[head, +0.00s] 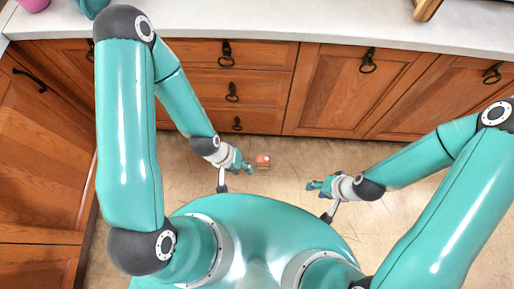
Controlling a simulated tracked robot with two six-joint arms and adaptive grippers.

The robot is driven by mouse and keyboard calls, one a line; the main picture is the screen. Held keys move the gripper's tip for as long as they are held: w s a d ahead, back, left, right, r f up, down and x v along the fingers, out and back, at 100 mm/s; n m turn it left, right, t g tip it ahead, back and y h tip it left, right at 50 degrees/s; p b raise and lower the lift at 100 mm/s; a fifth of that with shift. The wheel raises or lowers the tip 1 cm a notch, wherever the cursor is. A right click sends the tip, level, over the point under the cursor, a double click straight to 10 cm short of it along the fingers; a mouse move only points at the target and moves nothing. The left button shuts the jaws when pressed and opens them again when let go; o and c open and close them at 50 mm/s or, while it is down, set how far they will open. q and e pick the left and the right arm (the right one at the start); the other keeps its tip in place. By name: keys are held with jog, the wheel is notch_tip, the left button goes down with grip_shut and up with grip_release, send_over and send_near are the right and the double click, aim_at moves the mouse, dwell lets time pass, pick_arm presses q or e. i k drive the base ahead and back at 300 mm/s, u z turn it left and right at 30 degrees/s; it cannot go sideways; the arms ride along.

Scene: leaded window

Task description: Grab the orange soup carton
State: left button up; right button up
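A small orange carton (263,161) with a pale patch shows near the middle of the head view, against the tan floor in front of the drawers. My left gripper (244,167) is just to the left of it, with its fingertips close to the carton's side. I cannot tell whether they touch it, and the fingers are too small to show how far apart they are. My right gripper (315,185) is to the right of the carton and well apart from it, pointing left with nothing visible in it. Its finger opening is also unclear.
Wooden drawers and cupboards (335,90) with dark handles line the back, and more cupboards (40,160) stand at the left. A pale countertop (300,20) runs above them. A teal item (90,7) and a pink item (34,4) stand at its left end.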

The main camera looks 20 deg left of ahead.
aim_at(262, 162)
jog(key=k, duration=0.85)
jog(key=u, duration=0.45)
